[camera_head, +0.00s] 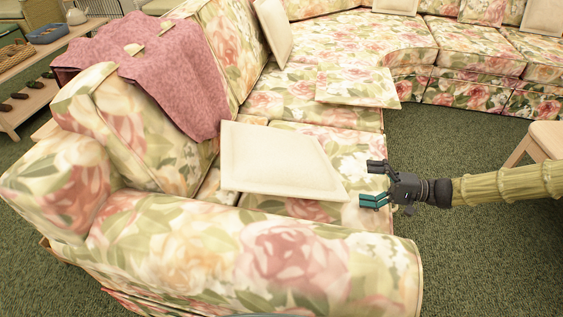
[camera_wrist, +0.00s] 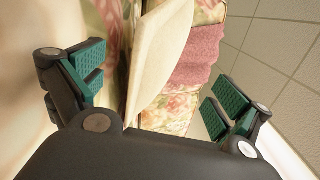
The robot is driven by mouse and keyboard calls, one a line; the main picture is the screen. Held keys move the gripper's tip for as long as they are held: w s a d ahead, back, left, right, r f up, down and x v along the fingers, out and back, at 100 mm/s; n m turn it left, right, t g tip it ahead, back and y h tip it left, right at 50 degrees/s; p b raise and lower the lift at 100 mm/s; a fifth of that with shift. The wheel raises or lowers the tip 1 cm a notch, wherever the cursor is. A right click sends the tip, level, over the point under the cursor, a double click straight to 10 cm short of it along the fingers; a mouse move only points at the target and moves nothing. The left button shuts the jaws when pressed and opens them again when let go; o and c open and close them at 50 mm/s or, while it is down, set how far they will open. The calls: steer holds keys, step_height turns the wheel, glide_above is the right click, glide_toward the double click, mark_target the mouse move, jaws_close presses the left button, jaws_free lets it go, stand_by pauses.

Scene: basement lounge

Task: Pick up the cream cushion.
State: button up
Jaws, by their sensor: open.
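A cream cushion (camera_head: 275,162) rests on the near seat of the floral sofa, tilted, just behind the near armrest. My gripper (camera_head: 371,183) is at its right in the head view, with its open fingers pointing left toward the cushion's right corner. A small space seems to lie between the fingertips and the cushion. In the wrist view the cream cushion (camera_wrist: 160,55) shows as a pale wedge between the two open fingers of my gripper (camera_wrist: 160,90). Nothing is held. The cushion's underside is hidden.
The near floral armrest (camera_head: 260,255) stands in front of the cushion. A pink blanket (camera_head: 180,75) drapes over the sofa back. Another cream cushion (camera_head: 274,32) leans farther back, and a floral cushion (camera_head: 355,87) lies on the seat. A wooden stool (camera_head: 545,140) stands at right. Green carpet (camera_head: 440,135) is open.

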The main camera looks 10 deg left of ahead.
mark_target(332, 182)
steer(key=shift+w+f, duration=0.2)
steer(key=shift+f, duration=0.1)
steer(key=shift+a, duration=0.35)
steer(key=a+b, duration=0.1)
steer(key=a, duration=0.4)
steer(key=a+b, duration=0.1)
steer(key=a, duration=0.1)
steer(key=a+f, duration=0.1)
steer(key=shift+s+a+b, duration=0.15)
steer(key=shift+a+b, duration=0.2)
steer(key=shift+b, duration=0.05)
steer(key=shift+a+r, duration=0.15)
steer(key=shift+a, duration=0.55)
steer(key=c, duration=1.3)
